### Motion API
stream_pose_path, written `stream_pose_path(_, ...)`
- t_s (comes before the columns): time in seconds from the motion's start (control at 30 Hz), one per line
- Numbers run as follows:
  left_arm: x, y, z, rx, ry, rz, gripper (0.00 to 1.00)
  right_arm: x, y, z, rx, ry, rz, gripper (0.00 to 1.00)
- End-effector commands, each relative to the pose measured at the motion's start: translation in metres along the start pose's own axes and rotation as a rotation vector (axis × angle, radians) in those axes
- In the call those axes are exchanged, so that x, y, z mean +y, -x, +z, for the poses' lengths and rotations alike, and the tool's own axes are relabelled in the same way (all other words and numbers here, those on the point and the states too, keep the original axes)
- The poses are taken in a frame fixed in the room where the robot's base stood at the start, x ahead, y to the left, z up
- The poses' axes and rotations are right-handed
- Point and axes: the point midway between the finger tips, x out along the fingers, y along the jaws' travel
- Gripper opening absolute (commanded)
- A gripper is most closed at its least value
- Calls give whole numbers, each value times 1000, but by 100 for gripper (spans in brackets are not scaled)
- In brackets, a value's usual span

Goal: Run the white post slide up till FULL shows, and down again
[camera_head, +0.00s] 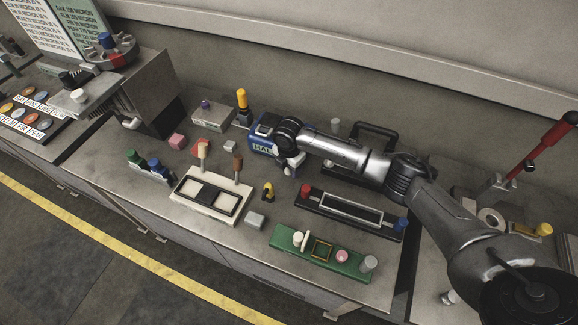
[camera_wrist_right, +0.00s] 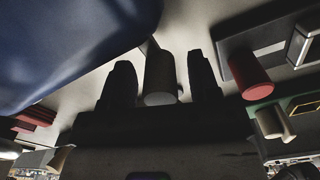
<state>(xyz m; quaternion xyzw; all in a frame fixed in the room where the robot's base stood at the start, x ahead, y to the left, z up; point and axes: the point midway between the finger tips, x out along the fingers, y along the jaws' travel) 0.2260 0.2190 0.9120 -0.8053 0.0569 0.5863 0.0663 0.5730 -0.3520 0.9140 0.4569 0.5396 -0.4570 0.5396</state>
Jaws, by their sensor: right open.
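A blue unit (camera_head: 262,131) stands at the back of the bench, with a pale window reading "HAL"; the rest of the word is hidden behind my right gripper. My right gripper (camera_head: 290,162) is at the right side of this unit. In the right wrist view its two dark fingers are open, one on each side of a pale round post (camera_wrist_right: 160,80). Gaps show between post and fingers. This looks like the white post of the slide; its track is hidden. The blue unit (camera_wrist_right: 60,45) fills the upper left there. My left gripper is not in view.
A black fixture with a red knob (camera_head: 305,190) is close in front of the gripper. A green box (camera_head: 335,262) with a white lever is nearer the front edge. A white panel (camera_head: 182,189) with two upright levers stands to the left. My right arm crosses the back right.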

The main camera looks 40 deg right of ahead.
Motion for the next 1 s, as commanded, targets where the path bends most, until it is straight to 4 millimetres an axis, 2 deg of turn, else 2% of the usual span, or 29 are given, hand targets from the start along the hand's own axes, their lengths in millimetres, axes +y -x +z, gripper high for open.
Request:
stream_pose_path(0.17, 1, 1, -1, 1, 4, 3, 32, 0, 5, 0, 0, 0, 1, 56)
stream_pose_path(0.27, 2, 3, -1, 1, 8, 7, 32, 0, 16, 0, -1, 0, 2, 56)
stream_pose_path(0.7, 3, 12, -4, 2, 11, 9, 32, 0, 100, 0, -1, 1, 2, 56)
stream_pose_path(1.0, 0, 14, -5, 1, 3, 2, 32, 0, 132, 0, 0, 0, 0, 56)
